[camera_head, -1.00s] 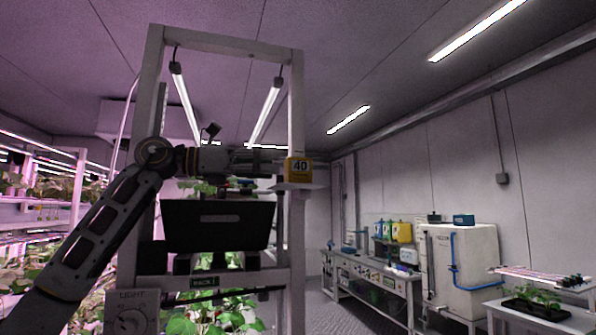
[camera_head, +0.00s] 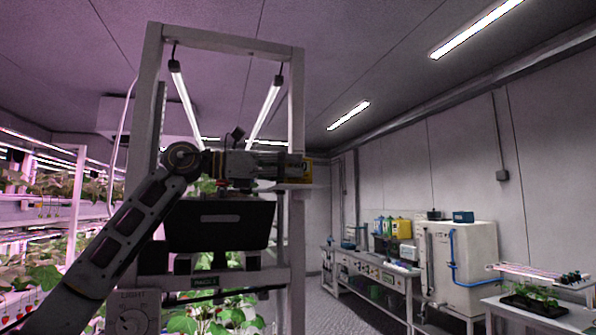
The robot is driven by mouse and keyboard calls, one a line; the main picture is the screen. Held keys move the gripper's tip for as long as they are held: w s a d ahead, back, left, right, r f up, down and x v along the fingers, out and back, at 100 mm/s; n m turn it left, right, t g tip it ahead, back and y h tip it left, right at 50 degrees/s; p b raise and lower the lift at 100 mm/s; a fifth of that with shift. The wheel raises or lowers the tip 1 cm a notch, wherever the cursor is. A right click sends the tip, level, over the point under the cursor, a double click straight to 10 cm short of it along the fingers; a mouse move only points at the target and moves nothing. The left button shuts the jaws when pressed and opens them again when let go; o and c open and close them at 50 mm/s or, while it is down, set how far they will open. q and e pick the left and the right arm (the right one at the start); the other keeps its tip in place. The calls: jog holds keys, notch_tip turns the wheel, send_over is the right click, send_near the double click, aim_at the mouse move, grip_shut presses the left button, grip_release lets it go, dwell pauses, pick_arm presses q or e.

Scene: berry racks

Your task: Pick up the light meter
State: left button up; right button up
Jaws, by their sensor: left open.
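The light meter (camera_head: 308,174) looks to be the small yellow box with a dark number on its face. It sits on a small white ledge (camera_head: 300,186) on the right post of the rack. My left gripper (camera_head: 297,167) reaches in from the left and covers most of the box, so only its right edge shows. The gripper is open, with its fingers at the box. I cannot tell whether they touch it or have it between them. My right gripper is not in view.
The white rack frame (camera_head: 297,110) stands close, with a dark bin (camera_head: 218,228) below my left arm. A light dial box (camera_head: 132,315) is at lower left. Plants fill the racks on the left. A bench (camera_head: 375,268) and a white tank (camera_head: 480,265) stand along the right wall.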

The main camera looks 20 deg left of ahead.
pick_arm(q)
jog(key=x, duration=0.2)
jog(key=shift+w+d, duration=0.15)
jog(key=shift+d, duration=0.05)
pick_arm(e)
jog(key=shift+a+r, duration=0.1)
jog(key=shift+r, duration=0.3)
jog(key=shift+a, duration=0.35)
pick_arm(q)
jog(key=c, duration=1.3)
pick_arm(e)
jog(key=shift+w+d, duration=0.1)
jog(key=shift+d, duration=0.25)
pick_arm(q)
jog(key=shift+r+p, duration=0.3)
jog(key=shift+r, duration=0.8)
notch_tip(320, 180, up, 7)
jog(key=shift+r+p, duration=0.1)
jog(key=shift+p, duration=0.3)
jog(key=shift+r, duration=0.3)
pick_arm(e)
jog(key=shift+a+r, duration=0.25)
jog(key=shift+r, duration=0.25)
